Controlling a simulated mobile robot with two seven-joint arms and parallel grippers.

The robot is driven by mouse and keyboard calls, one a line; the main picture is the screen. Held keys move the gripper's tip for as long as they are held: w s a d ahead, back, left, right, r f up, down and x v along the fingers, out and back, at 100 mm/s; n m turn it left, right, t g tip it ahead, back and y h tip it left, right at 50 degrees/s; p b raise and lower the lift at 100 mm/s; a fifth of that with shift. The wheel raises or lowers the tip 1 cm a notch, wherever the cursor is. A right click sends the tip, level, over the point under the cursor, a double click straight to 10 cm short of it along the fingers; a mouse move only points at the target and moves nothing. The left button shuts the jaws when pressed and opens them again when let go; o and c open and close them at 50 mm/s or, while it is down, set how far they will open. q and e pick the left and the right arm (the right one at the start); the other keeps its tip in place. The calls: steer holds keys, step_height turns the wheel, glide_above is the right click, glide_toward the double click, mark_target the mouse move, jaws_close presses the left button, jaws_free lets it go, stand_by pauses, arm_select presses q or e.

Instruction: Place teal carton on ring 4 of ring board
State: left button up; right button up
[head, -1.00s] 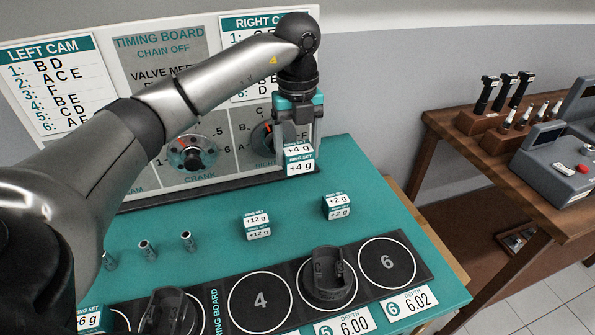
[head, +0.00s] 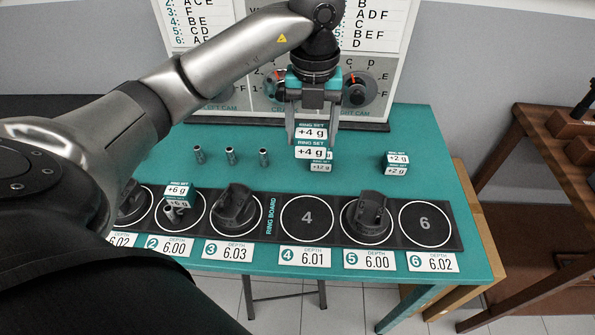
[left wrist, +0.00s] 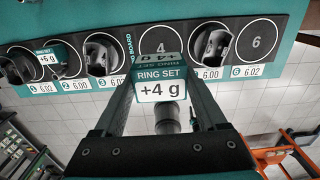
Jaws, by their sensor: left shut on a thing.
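My left gripper (head: 309,139) is shut on the +4 g ring set carton (head: 311,142), a small white box with teal bands. The gripper holds it above the table, behind ring 4. The same carton shows between the fingers in the left wrist view (left wrist: 161,84). Ring 4 (head: 307,217) is an empty white circle on the black ring board (head: 270,240). The +12 g carton (head: 321,167) stands on the table, partly hidden behind the held carton. My right gripper is not in view.
A +2 g carton (head: 397,163) stands at the right and a +6 g carton (head: 178,195) on ring 2. Dark pistons stand on rings 3 (head: 235,206) and 5 (head: 367,216). Ring 6 (head: 425,222) is empty. Small metal pins (head: 231,156) stand left of the gripper.

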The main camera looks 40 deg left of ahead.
arm_select(q)
step_height(320, 180, down, 15)
steer(key=shift+w+b, duration=0.1)
steer(key=shift+b, duration=0.7)
steer(key=shift+f, duration=2.35)
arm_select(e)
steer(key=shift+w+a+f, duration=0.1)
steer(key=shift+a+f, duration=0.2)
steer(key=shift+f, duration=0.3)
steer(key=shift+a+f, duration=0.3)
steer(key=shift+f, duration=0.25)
arm_select(q)
steer(key=shift+b, duration=0.35)
steer(key=o, duration=1.3)
steer(key=shift+f, duration=0.15)
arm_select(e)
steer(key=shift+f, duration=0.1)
arm_select(q)
steer(key=shift+r, duration=0.4)
step_height(320, 180, up, 12)
steer(key=shift+f+p, duration=0.2)
steer(key=shift+p, duration=0.4)
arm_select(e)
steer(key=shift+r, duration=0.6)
